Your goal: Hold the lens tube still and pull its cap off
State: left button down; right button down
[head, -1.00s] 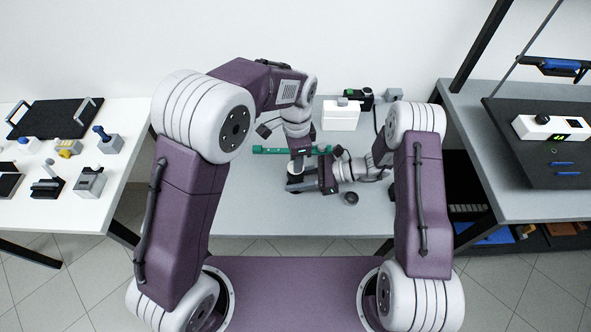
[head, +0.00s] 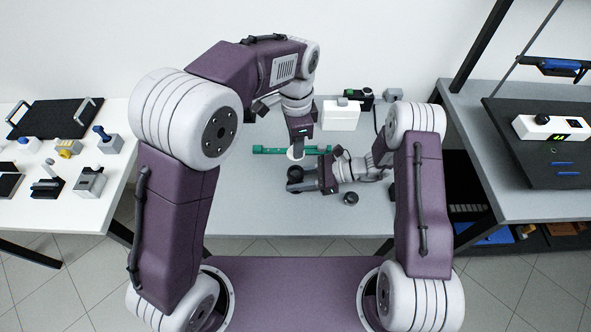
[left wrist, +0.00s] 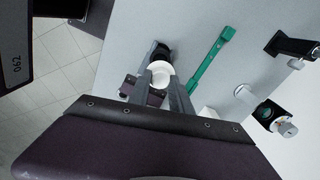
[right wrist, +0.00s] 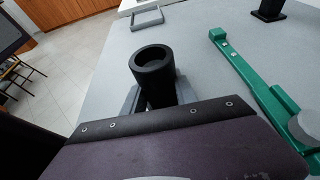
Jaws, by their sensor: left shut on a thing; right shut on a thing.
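The lens tube (head: 294,173) is a short black cylinder, upright over the grey table. My right gripper (head: 310,181) is shut around it from the right. In the right wrist view the tube (right wrist: 152,72) stands between the fingers (right wrist: 156,98), its top open and uncovered. My left gripper (head: 299,145) is above and slightly behind the tube, shut on the white round cap (head: 295,154). In the left wrist view the cap (left wrist: 160,72) sits between the fingertips (left wrist: 161,80), with the black tube beyond it. Cap and tube appear apart.
A green bar (head: 270,150) lies on the table behind the tube. A white box (head: 341,117) and a black device (head: 361,96) stand at the back. A small dark round part (head: 351,198) lies in front of my right gripper. The table's left part is clear.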

jog(key=shift+f, duration=0.15)
pick_arm(q)
jog(key=a, duration=1.2)
pick_arm(e)
jog(key=shift+c, duration=0.4)
grip_release()
jog(key=shift+r, duration=0.2)
jog(key=shift+o, duration=0.4)
pick_arm(q)
jog(key=shift+w, duration=0.1)
jog(key=shift+f, duration=0.15)
pick_arm(e)
jog(key=shift+s+d, duration=0.15)
jog(key=shift+d, duration=4.4)
